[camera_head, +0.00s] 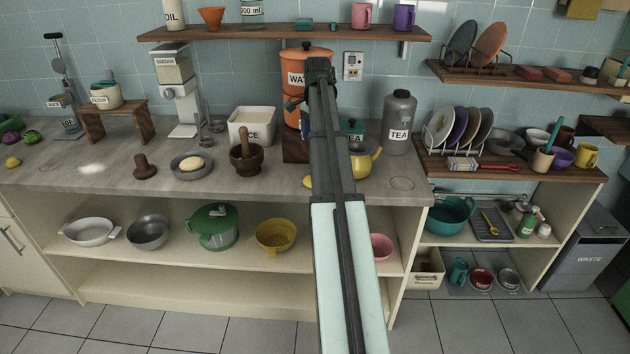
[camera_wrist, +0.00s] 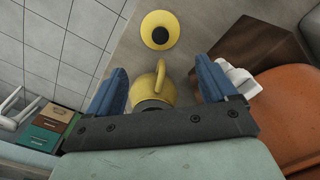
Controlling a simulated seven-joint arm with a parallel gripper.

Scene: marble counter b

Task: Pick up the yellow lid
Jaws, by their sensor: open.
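The yellow lid (camera_wrist: 147,34) lies on the counter in the wrist view, round with a dark knob in the middle. In the head view only its left edge (camera_head: 307,182) shows beside my arm. The yellow teapot (camera_wrist: 152,88) is nearer in the wrist view, between my fingers as seen from above; its spout side (camera_head: 366,162) shows right of my arm in the head view. My gripper (camera_wrist: 161,72) has its two blue fingers wide apart, with nothing held. The lid is beyond the fingertips in the wrist view. My arm hides most of the gripper in the head view.
The orange water dispenser (camera_head: 310,60) on a dark wooden stand (camera_wrist: 272,48) is close to my gripper. A grey tea canister (camera_head: 398,124) stands right of the teapot. A mortar with pestle (camera_head: 246,160) stands to the left.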

